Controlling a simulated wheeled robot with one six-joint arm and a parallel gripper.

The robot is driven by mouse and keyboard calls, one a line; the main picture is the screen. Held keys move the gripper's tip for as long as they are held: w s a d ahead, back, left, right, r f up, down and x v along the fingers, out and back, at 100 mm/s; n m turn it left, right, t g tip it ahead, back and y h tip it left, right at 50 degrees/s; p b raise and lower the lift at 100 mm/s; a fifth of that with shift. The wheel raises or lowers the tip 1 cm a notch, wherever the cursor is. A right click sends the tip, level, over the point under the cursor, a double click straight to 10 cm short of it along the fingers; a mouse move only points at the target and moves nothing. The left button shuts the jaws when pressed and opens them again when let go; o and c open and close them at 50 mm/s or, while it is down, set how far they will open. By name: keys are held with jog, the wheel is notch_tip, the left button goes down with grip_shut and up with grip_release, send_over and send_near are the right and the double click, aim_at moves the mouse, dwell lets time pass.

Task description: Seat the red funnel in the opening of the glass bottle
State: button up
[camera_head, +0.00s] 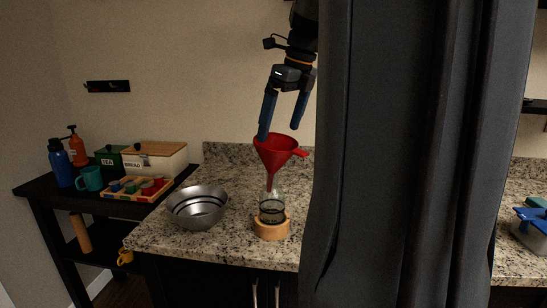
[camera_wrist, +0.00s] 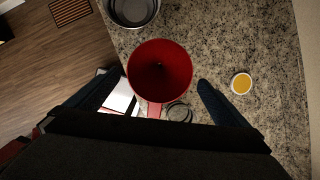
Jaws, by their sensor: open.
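The red funnel (camera_head: 275,152) stands upright, wide mouth up, with its handle to the right. Its spout meets the top of the clear glass bottle (camera_head: 273,205) and appears to enter it; the exact depth is hard to tell. The bottle stands in a round wooden base (camera_head: 271,230) on the counter. My gripper (camera_head: 280,132) is open just above the funnel, its fingers pointing down. In the wrist view the red funnel (camera_wrist: 160,68) lies between the spread fingers of my gripper (camera_wrist: 159,78), with gaps on both sides.
A metal bowl (camera_head: 197,207) stands left of the bottle. A dark grey curtain (camera_head: 410,150) hides much of the counter on the right. A small cup with yellow contents (camera_wrist: 241,83) stands on the counter. A side table at left holds a bread box (camera_head: 154,158) and a tray (camera_head: 139,189).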

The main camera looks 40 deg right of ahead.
send_over(274, 173)
jog(key=f, duration=0.3)
jog(key=f+p, duration=0.1)
jog(key=shift+s+d+f, duration=0.2)
jog(key=shift+d, duration=0.15)
jog(key=shift+s+p+x, duration=0.15)
jog(key=shift+p+x, duration=0.25)
jog(key=shift+x, duration=0.95)
jog(key=shift+s+p+x, duration=0.15)
jog(key=shift+p+x, duration=0.25)
jog(key=shift+x, duration=0.95)
jog(key=c, duration=0.9)
jog(key=w+a+r+b+v, duration=0.1)
jog(key=w+b+v, duration=0.1)
jog(key=v, duration=1)
jog(key=s+a+p, duration=0.1)
jog(key=s+a, duration=0.2)
jog(key=s+a+p, duration=0.2)
jog(key=s+a, duration=0.1)
jog(key=s+a+p, duration=0.2)
jog(key=s+a, duration=0.1)
jog(key=shift+s+a+f, duration=0.2)
jog(key=shift+a+f, duration=0.1)
jog(key=shift+a, duration=0.05)
